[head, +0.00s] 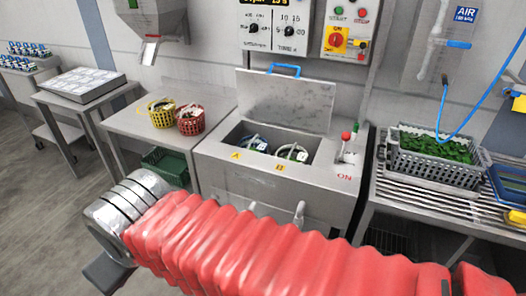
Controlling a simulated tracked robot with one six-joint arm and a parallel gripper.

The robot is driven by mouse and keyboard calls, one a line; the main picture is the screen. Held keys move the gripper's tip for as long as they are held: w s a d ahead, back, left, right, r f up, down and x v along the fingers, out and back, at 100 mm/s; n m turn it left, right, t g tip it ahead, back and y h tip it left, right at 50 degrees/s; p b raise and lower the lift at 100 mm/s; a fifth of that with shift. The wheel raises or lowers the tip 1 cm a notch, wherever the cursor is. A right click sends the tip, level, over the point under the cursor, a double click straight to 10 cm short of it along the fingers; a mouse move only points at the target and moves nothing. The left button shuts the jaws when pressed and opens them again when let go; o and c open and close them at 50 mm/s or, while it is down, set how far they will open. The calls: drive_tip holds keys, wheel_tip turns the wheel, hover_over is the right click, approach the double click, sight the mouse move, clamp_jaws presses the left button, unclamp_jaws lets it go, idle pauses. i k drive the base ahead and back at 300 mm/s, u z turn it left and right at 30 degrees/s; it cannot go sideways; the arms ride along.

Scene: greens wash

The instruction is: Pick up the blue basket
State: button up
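A blue basket (257,143) sits low in the left bay of the open steel wash tank, above the yellow letter A. Only its upper part shows, with a pale handle over it; the tank's front wall hides the rest. A whitish basket (292,152) sits beside it in the right bay, above the letter B. My arm, in a red sleeve with a silver joint, crosses the foreground, well in front of the tank. My gripper's fingers are not visible.
The tank's lid stands raised behind it, with a blue handle (284,69). A yellow basket (162,113) and a red basket (190,119) stand on the left table. A grey crate of greens (432,170) stands on the right rack. A red-knobbed lever (345,137) rises at the tank's right.

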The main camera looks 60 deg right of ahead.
sight(262, 147)
drive_tip(key=z, duration=0.4)
drive_tip(key=i, duration=0.55)
drive_tip(key=z, duration=0.8)
drive_tip(key=i, duration=0.6)
drive_tip(key=z, duration=0.35)
